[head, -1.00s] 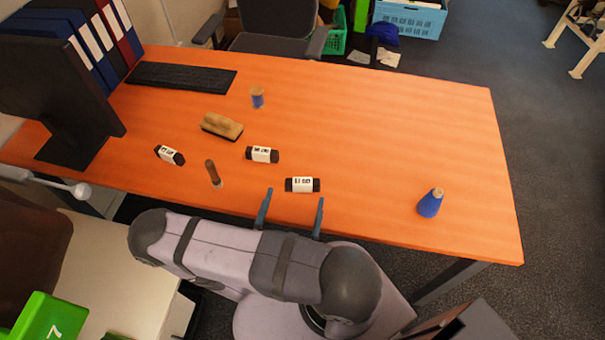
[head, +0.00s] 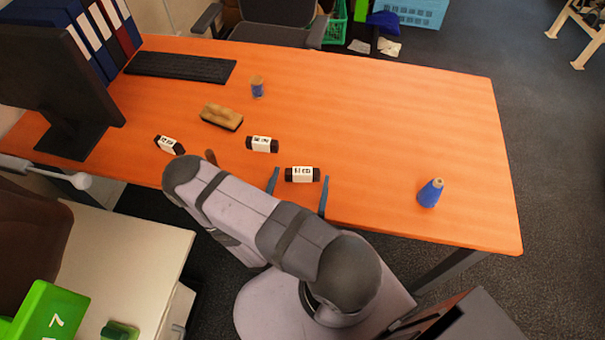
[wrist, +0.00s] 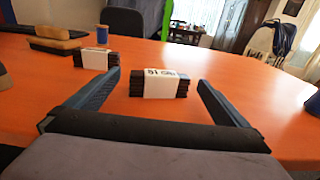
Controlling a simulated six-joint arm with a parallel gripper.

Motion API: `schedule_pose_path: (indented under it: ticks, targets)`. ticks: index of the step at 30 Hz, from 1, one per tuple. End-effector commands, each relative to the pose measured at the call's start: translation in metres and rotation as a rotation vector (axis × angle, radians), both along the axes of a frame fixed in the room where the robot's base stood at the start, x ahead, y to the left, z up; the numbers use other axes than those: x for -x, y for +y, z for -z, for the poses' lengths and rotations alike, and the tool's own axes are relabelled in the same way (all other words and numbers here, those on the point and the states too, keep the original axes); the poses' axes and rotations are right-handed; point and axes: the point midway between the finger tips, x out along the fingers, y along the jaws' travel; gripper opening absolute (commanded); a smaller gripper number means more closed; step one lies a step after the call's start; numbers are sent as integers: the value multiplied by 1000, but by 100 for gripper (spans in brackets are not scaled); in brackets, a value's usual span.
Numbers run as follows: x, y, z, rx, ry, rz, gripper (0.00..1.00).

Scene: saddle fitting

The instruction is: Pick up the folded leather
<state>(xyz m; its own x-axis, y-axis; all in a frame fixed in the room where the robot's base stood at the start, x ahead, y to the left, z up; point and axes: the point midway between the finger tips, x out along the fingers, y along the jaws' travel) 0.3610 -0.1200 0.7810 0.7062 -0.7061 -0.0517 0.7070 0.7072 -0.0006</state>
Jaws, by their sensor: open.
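Three dark, layered bundles with white printed bands, which look like folded leather, lie on the orange table. The nearest folded leather (head: 302,174) also shows in the wrist view (wrist: 159,84), centred ahead of my gripper. A second bundle (head: 262,144) lies behind it to the left, and a third (head: 169,145) farther left. My gripper (head: 300,176) is open and empty. Its two blue-grey fingers stand to the left and right of the nearest bundle in the picture, apart from it. I cannot tell how far the tips are from it in depth.
A tan brush (head: 221,116), a spool of blue thread (head: 257,87) and a blue cone (head: 431,192) stand on the table (head: 400,130). A brown-handled tool (head: 211,157) is mostly hidden behind my arm. A monitor and keyboard (head: 180,67) are at left. The right side is largely clear.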

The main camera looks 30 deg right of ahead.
Motion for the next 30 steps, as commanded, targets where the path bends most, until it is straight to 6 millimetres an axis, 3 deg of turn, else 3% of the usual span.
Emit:
schedule_pose_path:
  ticks: [17,23,30]
  targets:
    - [-7,-8,0,1,-2,0,100]
    - [-7,-7,0,1,-2,0,55]
    - [-7,-7,0,1,-3,0,54]
